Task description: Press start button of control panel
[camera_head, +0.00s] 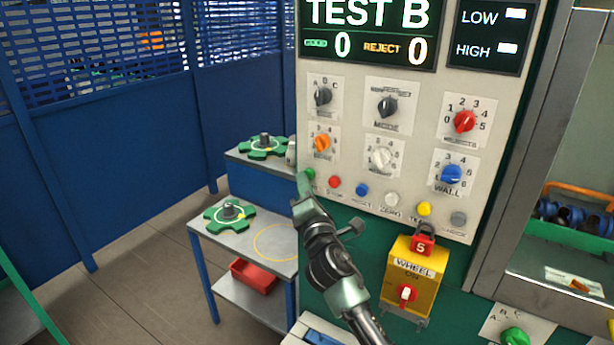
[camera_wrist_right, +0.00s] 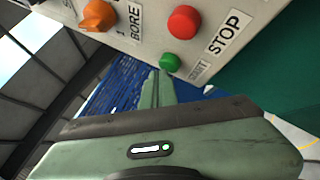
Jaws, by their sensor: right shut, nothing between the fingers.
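The control panel (camera_head: 420,120) is a pale upright board with a display, several knobs and a row of small round buttons. The green start button (camera_head: 309,174) is at the left end of that row, beside the red stop button (camera_head: 334,182). My right gripper (camera_head: 304,180) is shut and empty, its tips close by the green button. In the right wrist view the green button (camera_wrist_right: 170,62) is just beyond the fingertips (camera_wrist_right: 157,74), with the red button (camera_wrist_right: 184,22) above it. I cannot tell whether the tips touch the green button. My left gripper is not in view.
A yellow box (camera_head: 408,275) with a red padlock (camera_head: 423,244) hangs below the panel. A small table (camera_head: 268,243) with green gear-like parts (camera_head: 229,215) stands at the left, a red bin (camera_head: 254,275) on its lower shelf. Blue fencing (camera_head: 90,150) lies behind.

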